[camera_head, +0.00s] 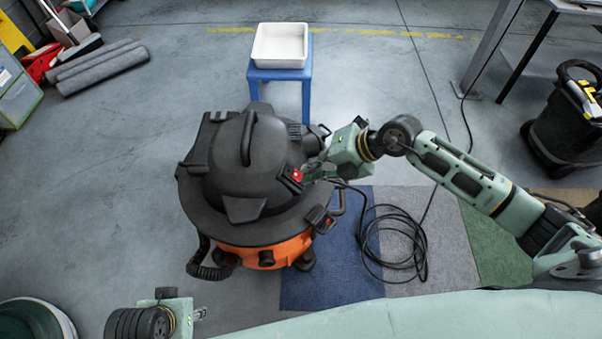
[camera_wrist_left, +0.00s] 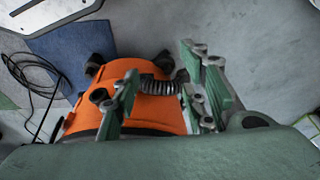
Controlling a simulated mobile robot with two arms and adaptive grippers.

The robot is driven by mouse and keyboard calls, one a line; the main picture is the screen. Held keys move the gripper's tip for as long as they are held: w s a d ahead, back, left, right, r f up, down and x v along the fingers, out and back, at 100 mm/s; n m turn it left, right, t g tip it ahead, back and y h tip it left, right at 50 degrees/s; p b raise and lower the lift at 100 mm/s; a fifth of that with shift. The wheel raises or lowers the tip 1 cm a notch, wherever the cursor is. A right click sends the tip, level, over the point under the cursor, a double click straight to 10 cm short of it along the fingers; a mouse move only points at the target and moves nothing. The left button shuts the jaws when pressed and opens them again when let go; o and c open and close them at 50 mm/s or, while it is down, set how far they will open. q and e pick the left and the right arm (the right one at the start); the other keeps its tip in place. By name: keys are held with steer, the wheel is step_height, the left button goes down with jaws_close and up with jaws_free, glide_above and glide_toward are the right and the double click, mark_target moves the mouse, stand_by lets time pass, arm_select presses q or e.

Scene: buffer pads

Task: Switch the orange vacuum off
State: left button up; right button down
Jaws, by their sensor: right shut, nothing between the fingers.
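The orange vacuum (camera_head: 285,252) stands upright on the floor, with a wide black lid and a domed black top (camera_head: 243,165). A red switch (camera_head: 297,175) sits on the right side of its lid. My right gripper (camera_head: 306,173) is shut and empty, with its fingertips right beside the red switch; I cannot tell whether they touch it. My left gripper (camera_head: 200,314) is low at the front left, apart from the vacuum. In the left wrist view its fingers (camera_wrist_left: 165,85) are spread and empty, with the orange body (camera_wrist_left: 150,115) beyond them.
A black cable (camera_head: 410,250) lies coiled on the carpet tiles right of the vacuum. A blue stool (camera_head: 280,74) with a white tray (camera_head: 280,28) stands behind it. A black bin-like vessel (camera_head: 560,130) stands at right. The floor at left is mostly clear.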

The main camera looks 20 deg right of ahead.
arm_select(q)
step_height(320, 180, down, 8)
steer(key=p, duration=0.2)
steer(key=shift+r, duration=0.15)
arm_select(e)
steer(key=shift+v, duration=1.5)
arm_select(q)
steer(key=shift+d, duration=0.1)
